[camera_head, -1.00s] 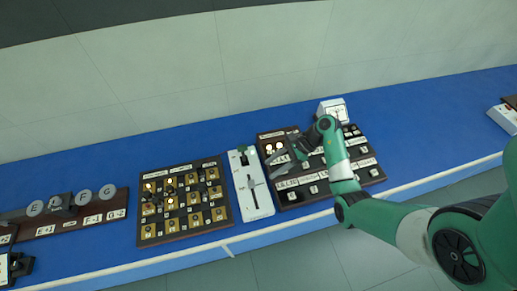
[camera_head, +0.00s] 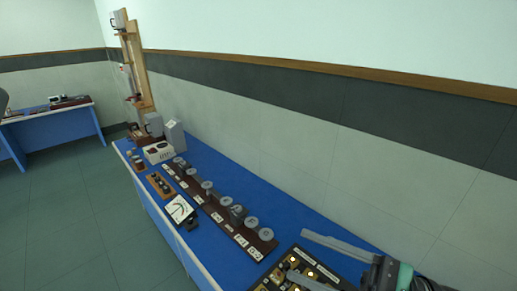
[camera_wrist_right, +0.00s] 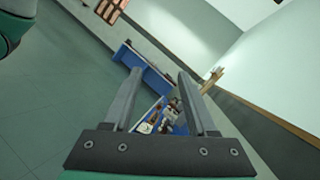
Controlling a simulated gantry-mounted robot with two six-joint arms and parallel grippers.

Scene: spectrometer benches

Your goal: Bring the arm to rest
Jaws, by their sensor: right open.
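My right gripper (camera_head: 298,255) comes in at the lower right of the head view, with its two grey fingers apart and nothing between them. It is above the blue bench (camera_head: 330,238), over the dark panel with brass-coloured sockets (camera_head: 270,282). In the right wrist view the fingers of the same gripper (camera_wrist_right: 160,72) stand wide apart, with the bench (camera_wrist_right: 150,75) far off beyond them. My left gripper is in neither view.
A dark strip with several round grey knobs (camera_head: 190,187) runs along the bench. A white-faced meter (camera_head: 180,208), a small brown board (camera_head: 160,185) and a tall wooden stand (camera_head: 135,62) are farther along. Open floor (camera_head: 60,220) lies left; the wall is behind.

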